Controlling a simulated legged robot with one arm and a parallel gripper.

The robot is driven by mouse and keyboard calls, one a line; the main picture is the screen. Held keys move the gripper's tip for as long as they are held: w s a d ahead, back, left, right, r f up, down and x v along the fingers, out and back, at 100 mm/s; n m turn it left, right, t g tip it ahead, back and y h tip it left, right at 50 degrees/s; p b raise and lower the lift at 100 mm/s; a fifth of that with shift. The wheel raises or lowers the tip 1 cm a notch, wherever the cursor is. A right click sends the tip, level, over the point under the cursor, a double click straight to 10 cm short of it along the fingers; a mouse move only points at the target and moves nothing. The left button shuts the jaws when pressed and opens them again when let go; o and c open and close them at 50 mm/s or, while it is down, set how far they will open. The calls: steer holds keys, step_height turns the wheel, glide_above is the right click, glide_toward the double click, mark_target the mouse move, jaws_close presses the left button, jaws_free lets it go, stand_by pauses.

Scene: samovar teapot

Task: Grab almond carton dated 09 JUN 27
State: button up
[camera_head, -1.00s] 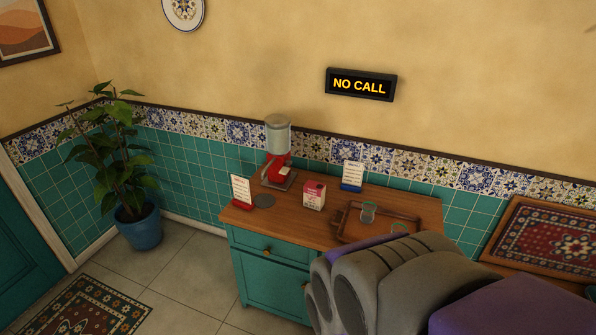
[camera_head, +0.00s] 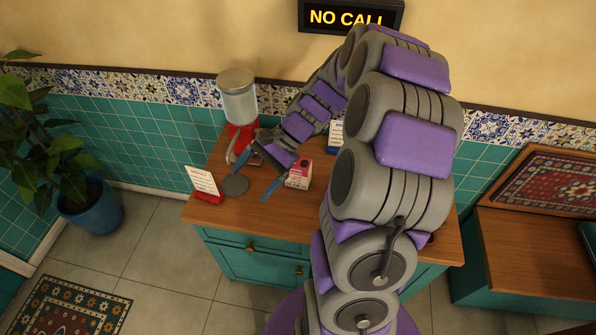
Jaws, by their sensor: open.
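A small red and white carton (camera_head: 299,174) stands on the wooden top of the teal cabinet (camera_head: 330,215). Its printed date is too small to read, and I cannot tell whether it is the almond one. My gripper (camera_head: 256,172) is open, just left of the carton and above the cabinet top. One blue-grey finger lies close to the carton's left side; I cannot tell whether they touch. The gripper holds nothing that I can see.
A red dispenser (camera_head: 240,108) with a clear tank stands behind the gripper. A blue-based card (camera_head: 335,132) is behind. My arm hides the cabinet's right part.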

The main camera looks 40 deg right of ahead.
steer(key=w+d+f+m+t, duration=0.1)
steer(key=d+f+m+t, duration=0.25)
steer(key=d, duration=0.35)
steer(key=w+d+f+m+t, duration=0.2)
steer(key=d+f+m, duration=0.15)
steer(key=d, duration=0.45)
steer(key=m+t+h, duration=0.2)
steer(key=m+t, duration=0.3)
steer(key=m, duration=0.3)
glide_toward(310, 167)
steer(key=shift+g, duration=0.25)
steer(key=x, duration=0.2)
steer(key=b+x, duration=0.1)
steer(key=x, duration=0.2)
steer(key=b+x, duration=0.1)
steer(key=x, duration=0.2)
steer(key=shift+w+d, duration=0.25)
steer(key=shift+w, duration=0.2)
steer(key=shift+w+a+f, duration=0.2)
steer(key=shift+w+a, duration=0.35)
steer(key=shift+a, duration=0.2)
steer(key=b+x, duration=0.1)
steer(key=x, duration=0.2)
steer(key=shift+w+f+b, duration=0.25)
steer(key=shift+f+b, duration=0.1)
steer(key=shift+w+a+f, duration=0.1)
steer(key=shift+w, duration=0.35)
steer(key=shift+c, duration=0.3)
